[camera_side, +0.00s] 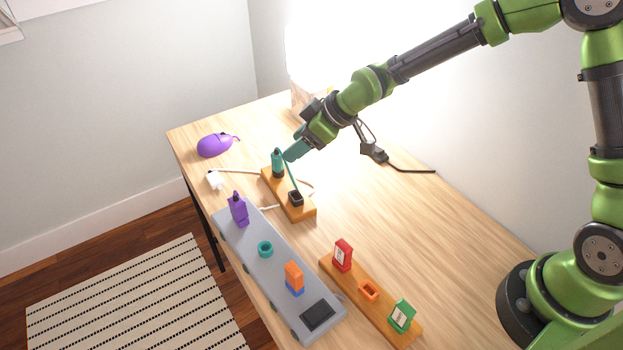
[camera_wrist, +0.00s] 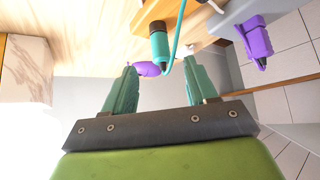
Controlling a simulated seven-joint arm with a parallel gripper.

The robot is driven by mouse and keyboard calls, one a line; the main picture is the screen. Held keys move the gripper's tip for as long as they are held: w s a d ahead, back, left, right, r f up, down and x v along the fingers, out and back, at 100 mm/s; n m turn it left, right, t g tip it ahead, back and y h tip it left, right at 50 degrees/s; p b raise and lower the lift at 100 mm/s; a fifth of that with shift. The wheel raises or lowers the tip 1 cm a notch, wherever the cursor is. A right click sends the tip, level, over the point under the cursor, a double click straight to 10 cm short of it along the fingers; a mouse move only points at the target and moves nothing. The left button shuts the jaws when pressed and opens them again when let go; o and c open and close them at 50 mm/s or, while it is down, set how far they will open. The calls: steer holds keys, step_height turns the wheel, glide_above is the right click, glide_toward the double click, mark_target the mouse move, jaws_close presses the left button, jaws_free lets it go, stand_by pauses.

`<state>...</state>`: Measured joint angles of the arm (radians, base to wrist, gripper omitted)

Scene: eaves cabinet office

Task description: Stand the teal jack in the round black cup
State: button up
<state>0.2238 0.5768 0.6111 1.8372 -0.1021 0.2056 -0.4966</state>
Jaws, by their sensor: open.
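The teal jack (camera_side: 277,158) stands upright at the far end of a small orange-brown wooden board (camera_side: 306,212). Its foot is in a dark round piece, seemingly the round black cup (camera_wrist: 158,27); how deep it sits is hidden. The jack also shows in the wrist view (camera_wrist: 160,45), with a teal cord curving from its top. A squarer black holder (camera_side: 296,198) sits nearer on the same board, where the cord appears to end. My gripper (camera_side: 287,156) is open, its teal fingers close beside the jack's top; in the wrist view the jack lies beyond the fingertips (camera_wrist: 160,65).
A grey strip (camera_side: 276,268) holds a purple plug (camera_side: 238,209), a teal ring (camera_side: 265,249) and an orange block (camera_side: 294,275). Another wooden board (camera_side: 382,314) bears red and green pieces. A purple mouse (camera_side: 214,145) and white cable lie nearby. The table's right side is mostly clear.

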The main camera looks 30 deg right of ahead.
step_height(320, 180, up, 6)
steer(key=shift+a+f, duration=0.1)
stand_by(0.4)
steer(key=s+d+m+g+h, duration=0.25)
steer(key=s+d+m, duration=0.45)
steer(key=s, duration=0.4)
steer(key=s+d+r+m+t, duration=0.1)
steer(key=s+d+r+m, duration=0.1)
steer(key=s+d+r, duration=0.2)
steer(key=s+d+r+m+t, duration=0.2)
steer(key=s+d+r+m, duration=0.1)
steer(key=s, duration=0.8)
step_height(320, 180, up, 2)
steer(key=shift+s+d+h, duration=0.3)
steer(key=shift+d+h, duration=0.05)
steer(key=shift+d, duration=0.45)
